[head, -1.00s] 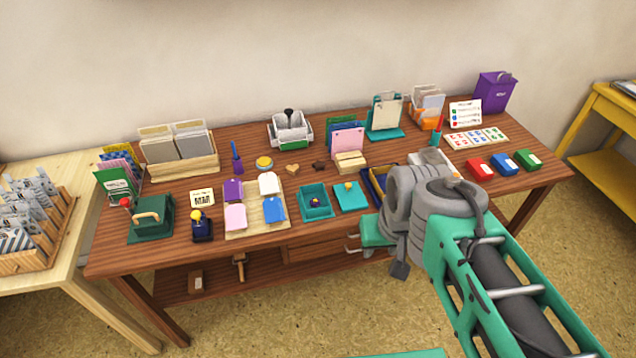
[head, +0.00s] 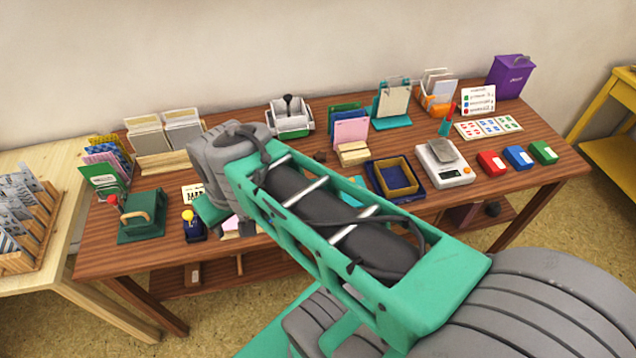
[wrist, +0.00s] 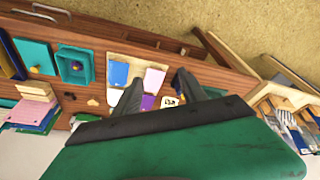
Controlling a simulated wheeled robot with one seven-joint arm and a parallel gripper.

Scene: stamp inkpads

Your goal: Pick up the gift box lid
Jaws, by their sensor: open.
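The gift box lid, a teal square with a small yellow knob, shows in the wrist view (wrist: 36,54) at the upper left. The open teal gift box (wrist: 75,66) sits beside it, with a small dark and yellow thing inside. My gripper (wrist: 159,76) is open and empty, its two grey fingers apart above the area of the coloured tags. The lid lies outside the fingers, to the left in that view.
The wooden table (head: 130,255) is crowded. A green press (head: 141,217) stands at its left, a navy tray (head: 408,192) and a white scale (head: 444,163) right of the arm. Coloured inkpads (head: 518,158) lie further right. Card holders (head: 165,145) line the back.

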